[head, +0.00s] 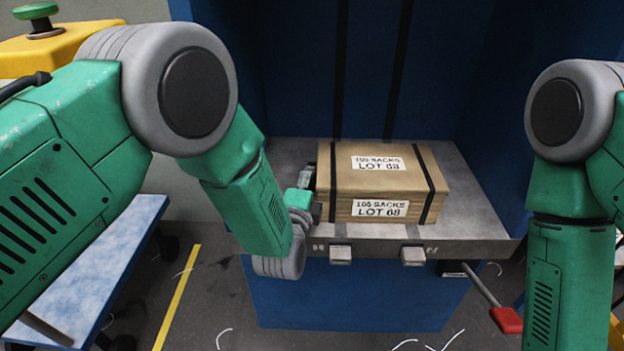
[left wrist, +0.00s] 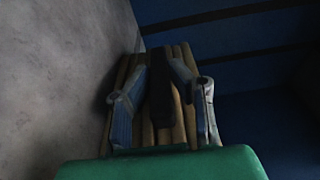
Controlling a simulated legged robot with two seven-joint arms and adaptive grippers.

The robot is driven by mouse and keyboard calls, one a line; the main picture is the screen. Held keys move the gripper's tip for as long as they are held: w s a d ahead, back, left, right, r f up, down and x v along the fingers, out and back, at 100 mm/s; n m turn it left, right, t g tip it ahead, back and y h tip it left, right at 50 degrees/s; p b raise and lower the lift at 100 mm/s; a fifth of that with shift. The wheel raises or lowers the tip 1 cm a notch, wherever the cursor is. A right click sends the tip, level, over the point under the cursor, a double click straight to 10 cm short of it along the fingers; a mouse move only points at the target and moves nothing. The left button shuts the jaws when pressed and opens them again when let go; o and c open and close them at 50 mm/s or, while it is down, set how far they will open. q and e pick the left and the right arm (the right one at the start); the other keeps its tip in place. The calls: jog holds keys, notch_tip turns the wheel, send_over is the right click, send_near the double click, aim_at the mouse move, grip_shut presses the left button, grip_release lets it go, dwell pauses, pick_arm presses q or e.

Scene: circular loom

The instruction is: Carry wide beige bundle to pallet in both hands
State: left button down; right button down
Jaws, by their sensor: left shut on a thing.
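The wide beige bundle (head: 376,182) sits on the grey metal shelf (head: 470,222) of the blue machine. It has two black straps, and white labels on its top and front read "100 SACKS LOT 68". My left gripper (head: 309,201) is at the bundle's left end and shut on it. In the left wrist view the two fingers (left wrist: 164,105) lie against the end of the bundle (left wrist: 187,62), with a dark strip between them. My right forearm comes down at the right of the head view, and its gripper is out of the picture. I see no pallet.
Blue machine walls (head: 290,80) enclose the shelf at the back and sides. A red-handled lever (head: 506,320) sticks out at the lower right. A blue-topped bench (head: 95,270) stands at the left, with a yellow floor line (head: 178,298) beside it.

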pick_arm(q)
jog(key=shift+s+f, duration=0.15)
jog(key=shift+f, duration=0.15)
jog(key=c, duration=1.4)
grip_release()
jog(key=shift+a, duration=0.15)
jog(key=shift+o, duration=0.2)
jog(key=shift+r, duration=0.1)
jog(key=s+a, duration=0.2)
jog(key=s, duration=0.9)
jog(key=shift+s, duration=0.25)
